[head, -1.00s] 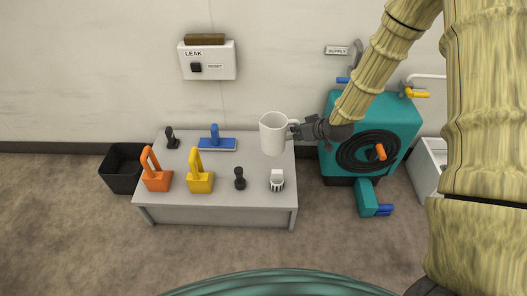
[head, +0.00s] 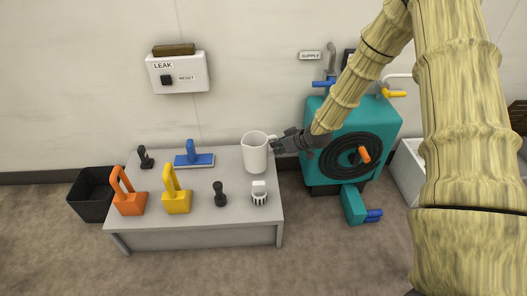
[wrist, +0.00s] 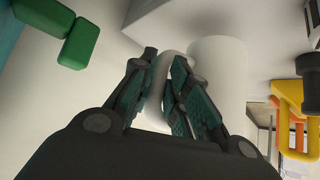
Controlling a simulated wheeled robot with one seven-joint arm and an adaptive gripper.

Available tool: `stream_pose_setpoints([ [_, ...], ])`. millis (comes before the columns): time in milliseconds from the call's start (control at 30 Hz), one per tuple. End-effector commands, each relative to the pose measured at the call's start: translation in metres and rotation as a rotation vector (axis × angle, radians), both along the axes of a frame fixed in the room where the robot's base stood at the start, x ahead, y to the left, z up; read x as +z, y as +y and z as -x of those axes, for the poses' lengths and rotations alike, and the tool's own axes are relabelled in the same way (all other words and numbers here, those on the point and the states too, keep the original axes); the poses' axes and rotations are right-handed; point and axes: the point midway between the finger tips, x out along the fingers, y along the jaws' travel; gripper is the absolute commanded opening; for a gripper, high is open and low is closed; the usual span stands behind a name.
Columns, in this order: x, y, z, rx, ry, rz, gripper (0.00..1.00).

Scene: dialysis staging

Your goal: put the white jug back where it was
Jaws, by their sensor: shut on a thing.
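The white jug (head: 255,152) is upright at the back right corner of the grey table (head: 205,212). I cannot tell whether its base touches the tabletop or is just above it. My gripper (head: 277,145) reaches in from the right and is shut on the jug's handle. In the wrist view, the handle is between the fingers of my gripper (wrist: 162,85), and the pale body of the jug (wrist: 218,75) is just right of them.
On the table are an orange block (head: 129,203), a yellow block (head: 177,202), a blue-handled plate (head: 194,160), two black knobs (head: 220,196) (head: 145,158) and a white ribbed piece (head: 259,196) in front of the jug. A teal machine (head: 325,170) stands right. A black bin (head: 91,195) stands left.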

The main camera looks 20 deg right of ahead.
Motion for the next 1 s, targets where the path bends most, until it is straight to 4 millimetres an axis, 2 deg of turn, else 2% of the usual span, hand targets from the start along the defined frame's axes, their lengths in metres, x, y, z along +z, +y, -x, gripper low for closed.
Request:
stream_pose_setpoints([
  [100,-0.006,0.012,-0.022,0.002,-0.003,0.001,0.00],
  [300,-0.007,0.025,-0.047,0.001,-0.001,0.001,0.00],
  [633,-0.009,0.035,-0.064,0.001,-0.001,0.000,0.00],
  [833,-0.035,0.034,-0.063,-0.001,0.001,0.000,0.00],
  [1000,-0.043,0.034,-0.064,0.000,0.000,0.000,0.00],
])
